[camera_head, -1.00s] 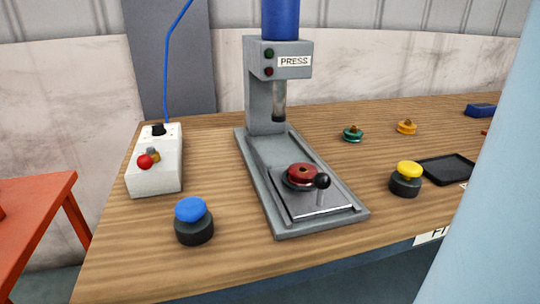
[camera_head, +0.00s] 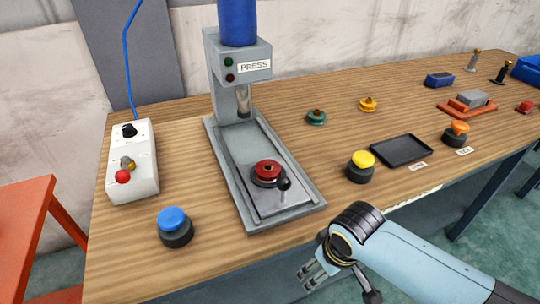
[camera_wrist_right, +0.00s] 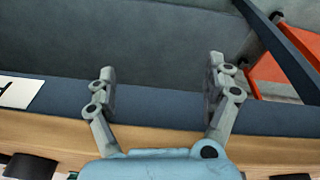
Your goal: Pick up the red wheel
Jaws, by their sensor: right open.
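My right gripper (camera_head: 310,276) is in front of the table's front edge, in front of and apart from the wheel. In the right wrist view its two fingers (camera_wrist_right: 161,85) are spread with nothing between them. The red wheel does not show in that view. My left gripper is not in view.
A blue button (camera_head: 175,225) and a white control box (camera_head: 132,165) stand left of the press. A yellow button (camera_head: 361,165), a black tray (camera_head: 401,150), a green wheel (camera_head: 316,117) and a yellow wheel (camera_head: 368,104) are on the right. An orange table (camera_head: 28,225) stands at far left.

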